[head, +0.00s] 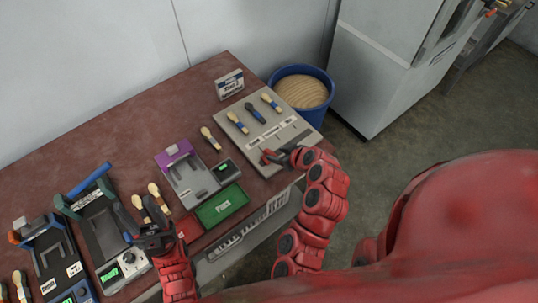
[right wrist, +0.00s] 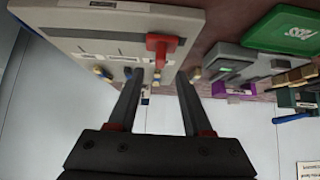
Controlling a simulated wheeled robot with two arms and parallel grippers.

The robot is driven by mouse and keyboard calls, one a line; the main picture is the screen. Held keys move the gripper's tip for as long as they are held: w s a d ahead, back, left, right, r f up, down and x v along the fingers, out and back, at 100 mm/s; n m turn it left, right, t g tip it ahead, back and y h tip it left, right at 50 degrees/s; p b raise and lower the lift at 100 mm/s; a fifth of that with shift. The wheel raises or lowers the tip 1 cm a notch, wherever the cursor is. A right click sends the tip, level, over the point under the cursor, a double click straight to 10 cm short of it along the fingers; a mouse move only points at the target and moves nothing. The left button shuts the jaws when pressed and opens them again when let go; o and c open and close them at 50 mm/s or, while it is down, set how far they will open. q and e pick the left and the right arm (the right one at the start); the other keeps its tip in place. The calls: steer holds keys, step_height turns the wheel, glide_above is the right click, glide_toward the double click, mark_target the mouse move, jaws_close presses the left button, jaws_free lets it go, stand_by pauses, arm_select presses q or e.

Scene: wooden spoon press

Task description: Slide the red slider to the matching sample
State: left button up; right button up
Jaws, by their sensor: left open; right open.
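A light grey sample board (head: 283,138) lies at the right end of the table, with three spoon-like samples on it: a pale one at left (head: 237,122), a dark one in the middle (head: 255,113) and a pale one at right (head: 271,103). White labels sit below them. The red slider (right wrist: 161,46) is on the board in the right wrist view, ahead of and roughly between my right fingertips. My right gripper (head: 274,157) is open and empty at the board's near edge; contact cannot be told. My left gripper (head: 156,238) is open, low over the table's front edge.
A purple-and-grey press (head: 188,175) and a green tray (head: 221,205) stand left of the board. A small sign (head: 229,84) stands behind the board. A blue bin (head: 301,88) stands beyond the table.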

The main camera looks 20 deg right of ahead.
mark_target(269, 152)
steer(key=p+x, duration=0.1)
steer(key=x, duration=0.4)
steer(key=shift+w+a+f+p, duration=0.1)
steer(key=shift+w+f+p, duration=0.05)
steer(key=shift+w+p, duration=0.25)
steer(key=shift+w+a+f, duration=0.15)
steer(key=shift+f, duration=0.15)
jaws_close()
stand_by(1.0)
